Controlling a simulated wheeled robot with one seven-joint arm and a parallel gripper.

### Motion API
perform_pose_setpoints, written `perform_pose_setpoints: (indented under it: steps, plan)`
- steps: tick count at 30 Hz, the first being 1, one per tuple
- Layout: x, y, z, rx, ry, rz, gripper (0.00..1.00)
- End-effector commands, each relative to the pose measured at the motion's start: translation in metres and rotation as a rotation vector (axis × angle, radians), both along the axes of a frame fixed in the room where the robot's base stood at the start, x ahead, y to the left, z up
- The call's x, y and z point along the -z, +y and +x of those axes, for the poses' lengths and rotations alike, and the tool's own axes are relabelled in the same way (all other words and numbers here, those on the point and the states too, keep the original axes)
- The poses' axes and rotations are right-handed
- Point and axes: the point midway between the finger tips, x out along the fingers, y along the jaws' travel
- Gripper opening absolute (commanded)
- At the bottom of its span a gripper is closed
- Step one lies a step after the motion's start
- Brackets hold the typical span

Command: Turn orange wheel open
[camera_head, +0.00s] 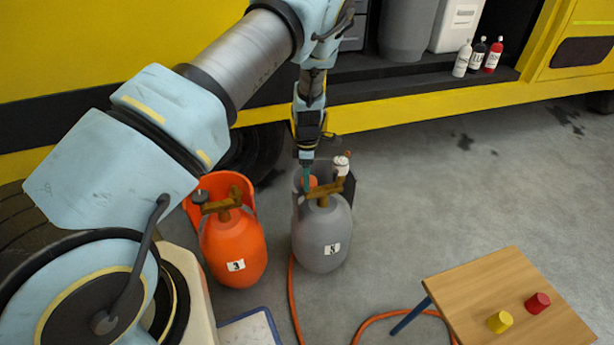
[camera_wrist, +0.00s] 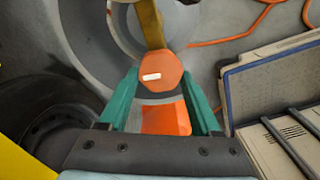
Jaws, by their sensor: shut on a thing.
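The orange wheel (camera_wrist: 157,72) is a small faceted knob with a white mark, on the brass valve (camera_wrist: 150,22) of the grey cylinder (camera_head: 322,240). My gripper (camera_head: 306,165) reaches down from above to the cylinder's top. In the wrist view its two teal fingers (camera_wrist: 160,78) stand on either side of the wheel and are shut on it. In the head view the wheel (camera_head: 311,182) shows only partly behind the valve and fingers. The cylinder stands upright, with a white label on its front.
An orange cylinder (camera_head: 234,250) with its own brass valve stands close on the left. A yellow vehicle (camera_head: 430,112) with a tyre is behind. An orange hose (camera_head: 292,300) lies on the floor. A wooden table (camera_head: 480,290) holds a yellow and a red cup.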

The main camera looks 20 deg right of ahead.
Motion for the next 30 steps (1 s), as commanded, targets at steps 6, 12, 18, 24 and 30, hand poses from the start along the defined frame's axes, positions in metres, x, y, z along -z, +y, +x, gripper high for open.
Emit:
perform_pose_setpoints:
  steps: [6,12,18,24,30]
  plan:
    - [0.000,0.000,0.000,0.001,0.000,0.001,0.73]
    - [0.000,0.000,0.000,0.001,0.000,0.000,0.95]
    - [0.000,0.000,0.000,0.002,0.000,0.000,0.95]
    - [-0.012,-0.001,0.001,0.002,-0.002,-0.001,0.95]
    - [-0.050,-0.001,0.000,0.004,-0.002,-0.002,0.95]
